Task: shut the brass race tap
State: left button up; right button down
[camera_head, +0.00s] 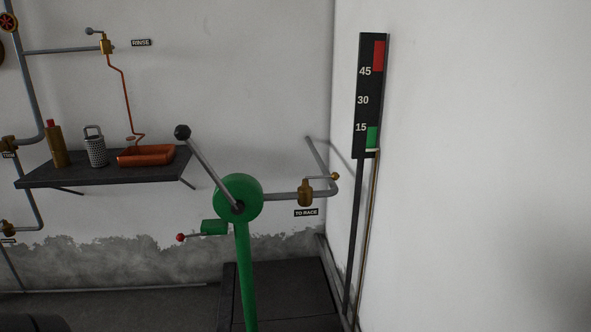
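The brass race tap (305,194) sits on a grey pipe at the back wall, right of the green wheel-shaped housing, above a label reading TO RACE (306,213). Its thin lever (320,177) points right, roughly along the pipe, and ends in a small brass knob (335,176). The pipe bends up and back just behind the lever's end. Neither of my grippers is in view. Nothing touches the tap.
A green housing (251,181) on a green post, with a long black-knobbed lever (207,162), stands left of the tap. A dark gauge board (368,110) stands right. A shelf (90,172) holds a red tray (147,156), grater (95,150) and bottle (56,147).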

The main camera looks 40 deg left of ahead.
aim_at(335, 176)
jog(key=u, duration=0.55)
jog(key=i, duration=0.45)
jog(key=u, duration=0.45)
jog(key=k, duration=1)
jog(key=u, duration=0.95)
jog(key=i, duration=1.8)
jog(key=z, duration=0.55)
